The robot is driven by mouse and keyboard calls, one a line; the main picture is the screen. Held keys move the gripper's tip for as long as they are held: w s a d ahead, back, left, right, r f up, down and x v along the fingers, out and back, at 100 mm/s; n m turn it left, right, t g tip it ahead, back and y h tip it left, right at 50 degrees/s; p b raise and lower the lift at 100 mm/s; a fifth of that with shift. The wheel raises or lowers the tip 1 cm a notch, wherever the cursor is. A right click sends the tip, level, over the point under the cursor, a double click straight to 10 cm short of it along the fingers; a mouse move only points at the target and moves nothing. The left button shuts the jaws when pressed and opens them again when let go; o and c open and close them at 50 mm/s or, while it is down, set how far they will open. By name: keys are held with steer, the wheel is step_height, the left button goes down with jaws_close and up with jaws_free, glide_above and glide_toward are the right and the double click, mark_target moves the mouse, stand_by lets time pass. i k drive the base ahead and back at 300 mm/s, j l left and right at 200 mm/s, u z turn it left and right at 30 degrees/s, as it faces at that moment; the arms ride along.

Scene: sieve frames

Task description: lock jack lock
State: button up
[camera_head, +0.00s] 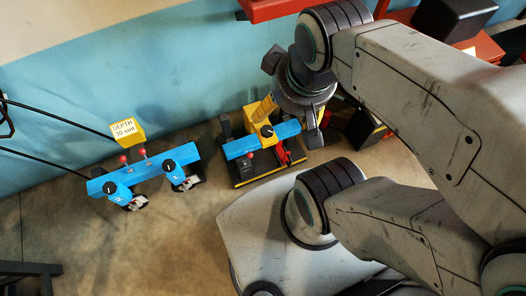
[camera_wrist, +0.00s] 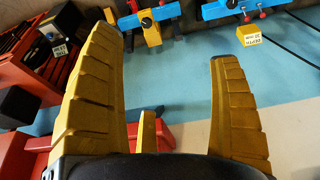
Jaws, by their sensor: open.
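A blue bar fixture (camera_head: 146,176) at the left in the head view carries black knobs marked 1 (camera_head: 111,188) and 2 (camera_head: 169,166), with red-tipped levers (camera_head: 124,159) behind. A second blue bar (camera_head: 245,146) on a dark base (camera_head: 238,178) has one black knob (camera_head: 266,132) and a yellow post. Both fixtures show at the top of the wrist view, the left one (camera_wrist: 230,9) and the yellow post (camera_wrist: 151,33). My gripper (camera_wrist: 163,45) is open, with nothing between its yellow fingers. It hangs above and behind the second fixture, partly covering it in the head view.
A yellow sign reading "DEPTH 30 mm" (camera_head: 125,129) stands behind the left fixture. Two black cables (camera_head: 55,117) run in from the left. Red structures and dark boxes (camera_head: 452,17) crowd the right. Bare floor (camera_head: 185,235) lies in front of the fixtures.

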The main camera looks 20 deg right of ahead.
mark_target(249, 156)
steer(key=l+u, duration=0.3)
steer(key=u, duration=0.2)
steer(key=k+l+u, duration=0.15)
steer(key=u, duration=0.35)
steer(key=k+l+u, duration=0.1)
steer(key=l+u, duration=0.2)
steer(key=u, duration=0.2)
steer(key=k+l+u, duration=0.15)
steer(key=u, duration=0.3)
steer(key=k+l+u, duration=0.1)
steer(key=u, duration=0.4)
steer(key=k+u, duration=0.3)
steer(key=u, duration=0.2)
steer(key=k+j+u, duration=0.1)
steer(key=u, duration=0.4)
steer(key=k+j+u, duration=0.15)
steer(key=u, duration=0.35)
steer(key=k, duration=0.1)
